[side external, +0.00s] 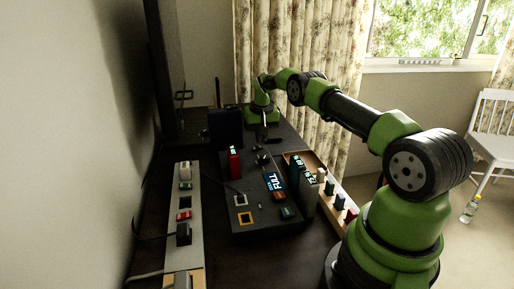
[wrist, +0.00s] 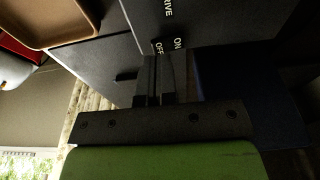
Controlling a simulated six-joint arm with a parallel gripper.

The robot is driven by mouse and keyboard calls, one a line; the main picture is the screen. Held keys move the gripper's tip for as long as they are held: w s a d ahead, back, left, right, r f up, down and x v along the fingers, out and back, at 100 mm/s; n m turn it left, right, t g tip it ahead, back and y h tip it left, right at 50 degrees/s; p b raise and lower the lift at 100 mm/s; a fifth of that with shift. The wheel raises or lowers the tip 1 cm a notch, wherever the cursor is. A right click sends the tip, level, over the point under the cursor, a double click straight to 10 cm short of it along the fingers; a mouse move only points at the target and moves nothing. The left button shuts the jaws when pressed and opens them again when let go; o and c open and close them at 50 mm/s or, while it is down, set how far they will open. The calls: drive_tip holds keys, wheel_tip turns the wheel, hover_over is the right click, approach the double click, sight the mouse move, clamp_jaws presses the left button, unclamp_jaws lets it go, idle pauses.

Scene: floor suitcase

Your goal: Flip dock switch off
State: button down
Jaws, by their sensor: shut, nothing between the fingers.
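My gripper (side external: 263,135) is low over the far part of the dark console (side external: 250,222), its fingers pointing down. In the wrist view my gripper (wrist: 158,58) is shut, with its two fingers together and nothing between them. The fingertips are close to white ON and OFF labels (wrist: 168,46) on the dark panel, beside the word DRIVE. The switch lever itself cannot be made out; the fingers may hide it. Whether the fingers touch it cannot be told.
A dark upright block (side external: 225,130) stands left of my gripper. A red device (side external: 234,163) and a blue display (side external: 272,181) are nearer on the console. A grey power strip (side external: 184,212) lies to the left. A wooden tray (side external: 347,203) with several small items is at right.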

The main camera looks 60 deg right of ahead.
sight(260, 147)
drive_tip(key=shift+f, duration=0.95)
idle(0.3)
drive_tip(key=shift+r, duration=3.55)
